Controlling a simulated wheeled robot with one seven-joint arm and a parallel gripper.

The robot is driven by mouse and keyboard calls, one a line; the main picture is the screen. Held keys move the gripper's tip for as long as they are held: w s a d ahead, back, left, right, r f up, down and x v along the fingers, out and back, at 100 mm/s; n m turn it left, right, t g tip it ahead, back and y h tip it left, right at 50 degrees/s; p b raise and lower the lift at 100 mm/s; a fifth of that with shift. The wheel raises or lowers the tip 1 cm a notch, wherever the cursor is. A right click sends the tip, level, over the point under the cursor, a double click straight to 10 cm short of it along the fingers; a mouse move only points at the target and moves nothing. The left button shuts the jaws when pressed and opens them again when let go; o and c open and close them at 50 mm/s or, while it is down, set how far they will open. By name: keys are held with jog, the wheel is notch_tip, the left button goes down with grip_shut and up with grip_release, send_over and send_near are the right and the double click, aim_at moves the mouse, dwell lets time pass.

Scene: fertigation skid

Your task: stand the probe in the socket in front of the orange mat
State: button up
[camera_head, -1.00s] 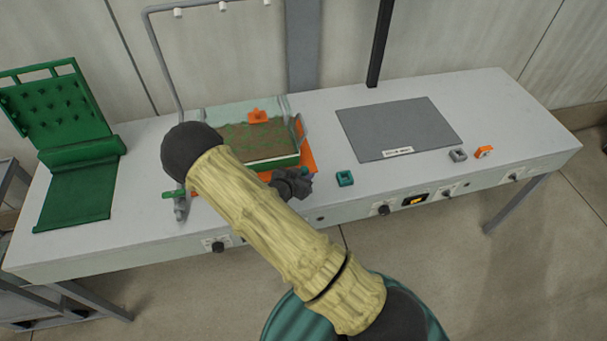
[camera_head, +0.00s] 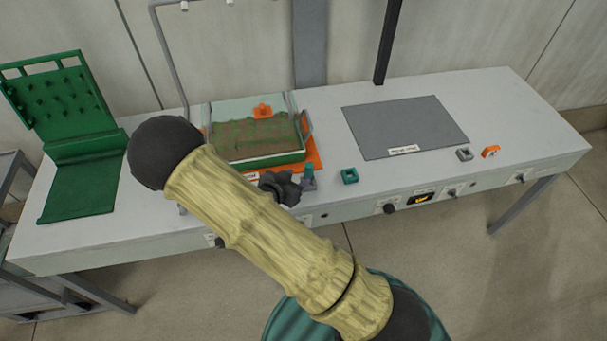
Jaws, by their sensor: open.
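The orange mat (camera_head: 318,161) lies under a soil-filled tray and shows along its right and front edges. A small upright piece with a teal top (camera_head: 309,171), which looks like the probe, stands at a grey base (camera_head: 308,185), apparently the socket, by the mat's front right corner. How deep it sits cannot be seen. My dark gripper (camera_head: 284,187) is just left of it, open, with nothing visible between its fingers. My arm hides part of the table edge and the mat's left front.
The green-rimmed tray (camera_head: 265,162) holds soil and an orange piece (camera_head: 262,111). A teal square holder (camera_head: 349,176) stands to the right, with grey (camera_head: 465,155) and orange (camera_head: 490,152) ones farther along. A grey mat (camera_head: 405,126) lies flat; a green rack (camera_head: 75,150) stands left.

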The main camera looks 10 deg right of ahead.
jog(key=shift+v, duration=1.9)
jog(key=s+d+r+n+g+y, duration=0.3)
jog(key=s+r+n+y, duration=0.1)
jog(key=s+r, duration=0.2)
jog(key=s+d+r+n+g+y, duration=0.3)
jog(key=s+d+r+n+y, duration=0.1)
jog(key=s+r, duration=0.3)
jog(key=shift+d+r+n+y, duration=0.3)
jog(key=shift+r+n, duration=0.2)
jog(key=shift+r, duration=0.1)
jog(key=shift+s+a, duration=0.1)
jog(key=shift+s, duration=0.15)
